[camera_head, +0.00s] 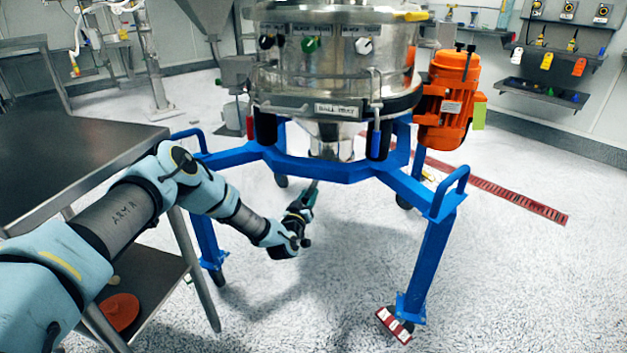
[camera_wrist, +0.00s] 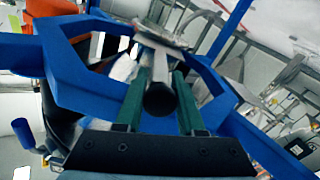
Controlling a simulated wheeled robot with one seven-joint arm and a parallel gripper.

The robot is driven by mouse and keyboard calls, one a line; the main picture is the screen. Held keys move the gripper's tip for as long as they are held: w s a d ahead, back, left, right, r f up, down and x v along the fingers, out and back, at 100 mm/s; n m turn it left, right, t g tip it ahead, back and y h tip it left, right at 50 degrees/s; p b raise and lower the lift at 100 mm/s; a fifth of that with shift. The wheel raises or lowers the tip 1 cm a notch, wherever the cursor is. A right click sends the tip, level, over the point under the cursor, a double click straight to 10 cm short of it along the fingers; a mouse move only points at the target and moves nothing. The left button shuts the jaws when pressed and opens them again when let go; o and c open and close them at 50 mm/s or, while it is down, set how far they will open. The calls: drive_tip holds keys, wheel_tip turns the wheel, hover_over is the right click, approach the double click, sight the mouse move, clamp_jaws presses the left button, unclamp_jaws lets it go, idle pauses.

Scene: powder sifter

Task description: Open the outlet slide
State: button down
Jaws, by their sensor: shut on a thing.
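The steel powder sifter (camera_head: 335,70) stands on a blue frame, with its conical outlet (camera_head: 331,138) at the bottom centre. My gripper (camera_head: 309,192) is below the front beam, reaching up under the outlet. In the wrist view my gripper's green fingers (camera_wrist: 160,90) lie on both sides of the dark round-ended handle (camera_wrist: 160,99) of the outlet slide and are shut on it. A flat metal bar (camera_wrist: 160,68) runs from the handle to the pale slide end (camera_wrist: 160,37) at the outlet. In the head view the blue beam hides the slide, so how far it is out cannot be told.
The blue frame (camera_head: 315,168) surrounds the outlet, with its beams close to my gripper. An orange motor (camera_head: 449,100) hangs at the right. A dark-topped table (camera_head: 65,165) stands at the left beside my arm. The floor below the sifter is mostly clear.

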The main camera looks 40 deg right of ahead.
drive_tip(key=p+v, duration=0.1)
drive_tip(key=v, duration=0.3)
drive_tip(key=shift+s+a, duration=0.2)
drive_tip(key=shift+a, duration=0.15)
drive_tip(key=c, duration=0.5)
unclamp_jaws()
drive_tip(key=shift+a, duration=0.1)
approach(305, 202)
drive_tip(key=shift+v, duration=0.95)
